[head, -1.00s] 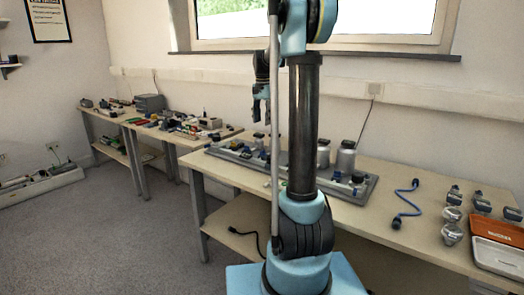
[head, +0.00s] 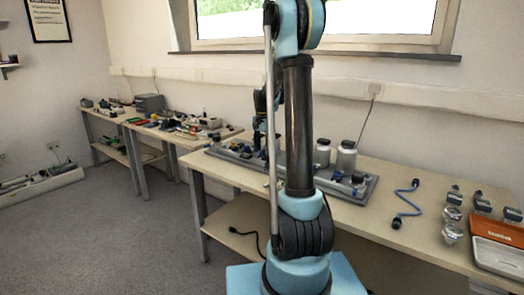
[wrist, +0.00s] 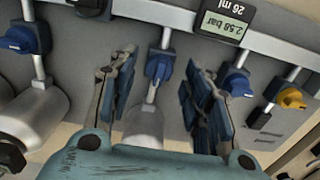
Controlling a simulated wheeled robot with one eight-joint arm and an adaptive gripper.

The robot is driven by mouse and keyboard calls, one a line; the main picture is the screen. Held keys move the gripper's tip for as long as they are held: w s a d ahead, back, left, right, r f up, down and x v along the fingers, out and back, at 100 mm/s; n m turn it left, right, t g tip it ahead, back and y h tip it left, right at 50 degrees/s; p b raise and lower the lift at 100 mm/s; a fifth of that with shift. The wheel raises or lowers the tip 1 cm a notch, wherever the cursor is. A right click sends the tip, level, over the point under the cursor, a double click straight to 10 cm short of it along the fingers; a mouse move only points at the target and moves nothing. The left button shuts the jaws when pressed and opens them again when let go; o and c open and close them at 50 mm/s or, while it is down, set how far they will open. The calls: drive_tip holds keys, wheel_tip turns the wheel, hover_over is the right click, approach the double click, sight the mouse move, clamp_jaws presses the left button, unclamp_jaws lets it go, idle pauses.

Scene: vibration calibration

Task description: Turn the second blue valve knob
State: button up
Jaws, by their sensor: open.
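My gripper (wrist: 160,68) is open in the wrist view, one finger on each side of a blue valve knob (wrist: 160,64). The knob shows between the fingers with gaps on both sides; I cannot tell whether its height matches the fingertips. Another blue knob (wrist: 237,82) is to the right, and a blue knob (wrist: 22,39) is at the far left. In the head view, the grey valve panel (head: 366,191) lies on the table. My gripper is over its left part, mostly hidden behind my arm. I cannot tell which knob counts as second.
A yellow knob (wrist: 291,98) is right of the blue ones. A display reading 2.58 bar (wrist: 225,20) is at the top. A blue cable (head: 406,205) and an orange-white case (head: 497,243) lie to the right on the table (head: 375,222).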

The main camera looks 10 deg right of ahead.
drive_tip(key=shift+f, duration=0.1)
clamp_jaws()
drive_tip(key=shift+n, duration=0.3)
drive_tip(key=n, duration=1.3)
drive_tip(key=shift+n, duration=2.1)
